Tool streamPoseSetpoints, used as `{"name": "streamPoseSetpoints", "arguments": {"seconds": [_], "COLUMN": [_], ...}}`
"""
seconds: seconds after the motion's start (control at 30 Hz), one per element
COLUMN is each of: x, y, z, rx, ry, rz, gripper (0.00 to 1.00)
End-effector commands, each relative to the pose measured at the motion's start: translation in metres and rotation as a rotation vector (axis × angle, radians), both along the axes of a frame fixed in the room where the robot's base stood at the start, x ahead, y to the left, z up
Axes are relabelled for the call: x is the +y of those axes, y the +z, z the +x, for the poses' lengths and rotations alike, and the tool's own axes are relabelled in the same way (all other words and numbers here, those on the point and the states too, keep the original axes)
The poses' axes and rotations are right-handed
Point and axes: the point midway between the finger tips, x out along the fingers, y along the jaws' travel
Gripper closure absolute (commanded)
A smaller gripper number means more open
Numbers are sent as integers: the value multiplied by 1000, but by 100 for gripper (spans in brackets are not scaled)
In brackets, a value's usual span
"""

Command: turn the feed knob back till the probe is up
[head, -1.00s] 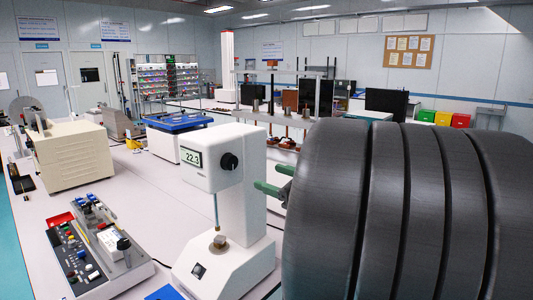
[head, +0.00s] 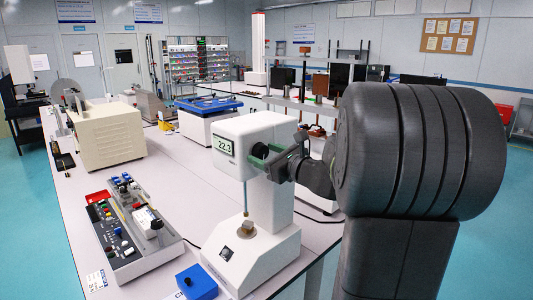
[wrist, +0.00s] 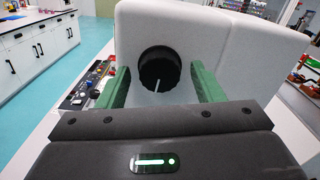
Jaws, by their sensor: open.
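The white insertion tester (head: 275,200) stands on the bench, its display (head: 222,145) reading 22.3. The black feed knob (head: 262,151) is on its head; in the wrist view the round knob (wrist: 159,70) shows a pale pointer line aimed down and slightly left. The thin probe (head: 245,200) hangs down to the brass holder (head: 246,229) on the base; I cannot tell whether its tip is inside. My gripper (head: 264,157) is at the knob, green fingers open. In the wrist view my gripper (wrist: 160,86) has one finger on each side of the knob, with gaps.
A control panel box (head: 135,228) with buttons lies left of the tester. A blue block (head: 197,282) sits at the tester's front left. A beige box (head: 108,135) and a blue-topped machine (head: 208,112) stand farther back. Bare bench lies between them.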

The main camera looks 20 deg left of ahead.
Motion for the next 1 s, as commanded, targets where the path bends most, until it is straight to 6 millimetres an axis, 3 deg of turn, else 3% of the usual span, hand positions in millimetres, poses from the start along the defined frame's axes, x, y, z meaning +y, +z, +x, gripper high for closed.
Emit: {"name": "streamPoseSetpoints", "arguments": {"seconds": [0.23, 0.47, 1.0], "x": [1, 1, 1], "y": [0, 0, -1], "z": [0, 0, 0], "rx": [0, 0, -9], "ry": [0, 0, 0], "rz": [0, 0, -4], "gripper": [39, 82, 83]}}
